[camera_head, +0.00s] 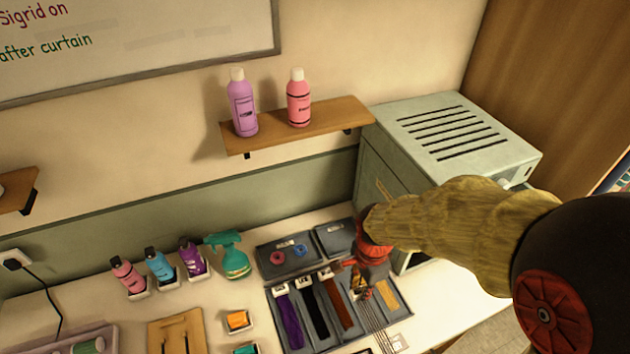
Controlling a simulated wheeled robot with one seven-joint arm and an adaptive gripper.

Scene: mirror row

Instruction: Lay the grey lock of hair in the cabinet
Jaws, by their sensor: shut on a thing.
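My gripper (363,292), red, is over the dark tray (305,342) on the counter, and its fingers are shut. Thin grey strands, the grey lock of hair (378,324), run from the fingertips towards the picture's bottom edge. The fingers are small and partly hidden, but they appear closed on its upper end. I cannot tell whether the lock touches the tray. The pale grey-green cabinet (393,160) with a slotted top stands behind and to the right of my gripper. My arm hides much of its front and whether it is open.
Purple (291,319), black (316,308) and auburn (338,306) locks lie left of my gripper; a blond lock (388,293) lies right. A teal spray bottle (234,260) and several bottles stand left. A wooden shelf (275,138) with two bottles juts out beside the cabinet.

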